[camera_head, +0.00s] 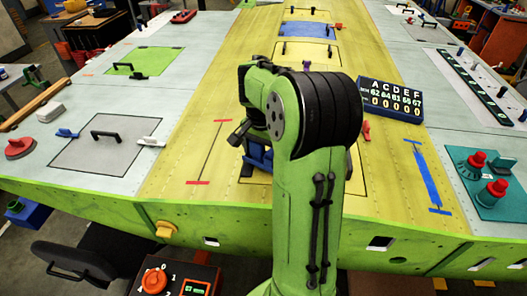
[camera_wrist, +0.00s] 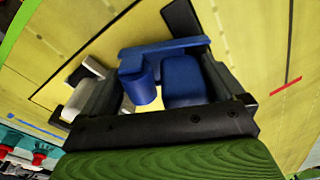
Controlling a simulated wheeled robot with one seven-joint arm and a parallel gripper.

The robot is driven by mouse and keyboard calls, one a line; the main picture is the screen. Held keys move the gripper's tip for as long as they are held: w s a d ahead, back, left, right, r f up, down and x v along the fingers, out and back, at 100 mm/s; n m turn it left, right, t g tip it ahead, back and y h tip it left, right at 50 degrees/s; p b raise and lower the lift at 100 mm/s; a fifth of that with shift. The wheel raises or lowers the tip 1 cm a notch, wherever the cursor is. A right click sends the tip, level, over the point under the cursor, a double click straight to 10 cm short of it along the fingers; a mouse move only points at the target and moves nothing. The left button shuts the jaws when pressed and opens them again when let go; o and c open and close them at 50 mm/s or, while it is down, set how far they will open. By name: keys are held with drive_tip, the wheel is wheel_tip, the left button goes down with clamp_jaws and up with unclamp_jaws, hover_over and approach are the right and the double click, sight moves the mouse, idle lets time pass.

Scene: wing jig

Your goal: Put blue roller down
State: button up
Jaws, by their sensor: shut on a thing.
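The blue roller (camera_wrist: 183,80) is between my gripper's fingers (camera_wrist: 155,85) in the wrist view, with a wide blue bar across its far side. My gripper is shut on it. The yellow wing skin shows beyond it; I cannot tell whether the roller touches the surface. In the head view, part of the blue roller (camera_head: 258,157) shows below my wrist, over the yellow middle panel. My arm hides most of the gripper there.
A thin line with red end marks (camera_head: 212,152) lies left of my arm. A blue-painted strip (camera_head: 426,178) lies right. A scoreboard (camera_head: 391,98) stands behind that strip, and a teal block with red knobs (camera_head: 487,185) sits at far right. A black handle (camera_head: 106,135) stands on a grey panel at left.

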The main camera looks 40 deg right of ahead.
drive_tip(key=shift+f+b, duration=0.35)
drive_tip(key=o, duration=0.5)
drive_tip(key=shift+o, duration=0.2)
drive_tip(key=shift+r, duration=0.1)
